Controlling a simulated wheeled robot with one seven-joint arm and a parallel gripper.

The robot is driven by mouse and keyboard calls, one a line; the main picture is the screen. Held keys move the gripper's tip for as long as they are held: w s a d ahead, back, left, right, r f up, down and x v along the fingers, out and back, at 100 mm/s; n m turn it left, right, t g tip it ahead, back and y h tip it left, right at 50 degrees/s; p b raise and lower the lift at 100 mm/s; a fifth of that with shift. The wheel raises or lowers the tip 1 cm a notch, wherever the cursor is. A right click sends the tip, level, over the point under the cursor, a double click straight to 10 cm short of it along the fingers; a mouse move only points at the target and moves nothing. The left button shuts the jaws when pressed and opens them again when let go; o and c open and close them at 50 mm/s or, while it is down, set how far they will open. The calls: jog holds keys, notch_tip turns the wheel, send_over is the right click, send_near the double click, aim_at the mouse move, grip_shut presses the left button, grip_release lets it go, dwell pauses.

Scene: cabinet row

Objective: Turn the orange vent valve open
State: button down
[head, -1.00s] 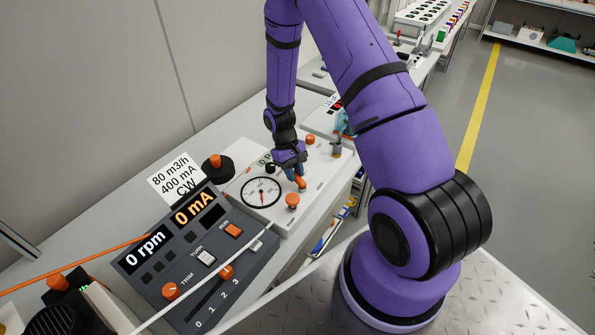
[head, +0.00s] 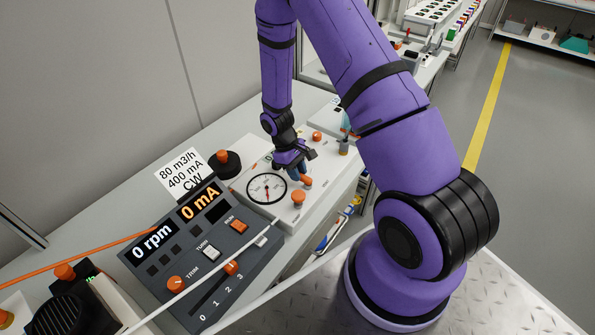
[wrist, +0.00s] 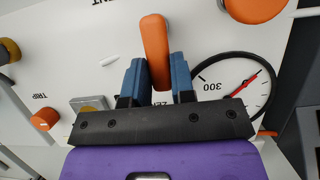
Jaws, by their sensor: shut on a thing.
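The orange vent valve lever (head: 306,181) stands on the white panel beside a round dial gauge. In the wrist view the lever (wrist: 155,45) is a rounded orange bar, its near end between my two blue fingers. My gripper (head: 298,173) is shut on it, one finger on each side; it also shows in the wrist view (wrist: 157,76). Part of a label ending in "ENT" shows near the lever's far end. The lever's pivot is not clearly visible.
The dial gauge (head: 267,188) is close by. An orange knob (head: 298,198) stands just in front of the lever, and another (head: 317,136) behind. A dark control console (head: 195,255) reads 0 rpm and 0 mA. A white card (head: 184,174) reads 80 m3/h, 400 mA, CW.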

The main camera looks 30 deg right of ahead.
jog(key=c, duration=1)
grip_release()
jog(key=shift+o, duration=0.2)
jog(key=v, duration=1)
jog(key=shift+w+r, duration=0.15)
jog(key=shift+r, duration=0.25)
